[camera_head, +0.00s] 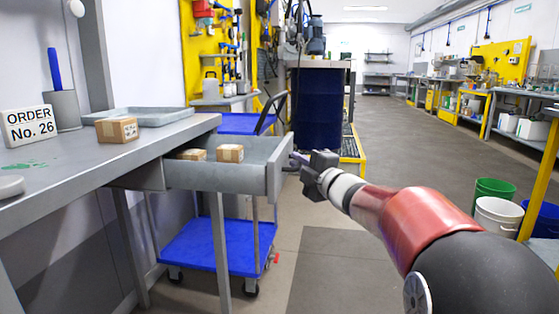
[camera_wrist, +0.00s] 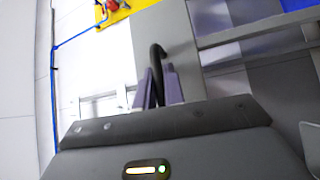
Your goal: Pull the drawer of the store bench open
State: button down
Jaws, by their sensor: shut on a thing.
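The store bench (camera_head: 75,170) stands at the left, with its grey drawer (camera_head: 225,177) pulled well out from under the top. Two small cardboard boxes (camera_head: 230,153) lie inside the drawer. My gripper (camera_head: 295,160) is at the drawer's front panel, on its right side in the head view. In the wrist view my gripper (camera_wrist: 157,88) has its two fingers shut on a dark curved handle (camera_wrist: 156,58). In the head view the handle is mostly hidden by the gripper.
A cardboard box (camera_head: 117,130), a grey tray (camera_head: 138,116), an order sign (camera_head: 30,126) and a pen cup (camera_head: 62,110) stand on the bench. A blue cart (camera_head: 215,246) is below the drawer. Buckets (camera_head: 497,215) stand at the right.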

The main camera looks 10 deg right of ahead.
jog(key=shift+s+d, duration=0.25)
jog(key=shift+d, duration=0.5)
jog(key=c, duration=1.8)
grip_release()
jog(key=shift+o, duration=0.2)
jog(key=v, duration=0.7)
jog(key=shift+s, duration=0.35)
jog(key=shift+d+f, duration=0.1)
jog(key=shift+d, duration=0.05)
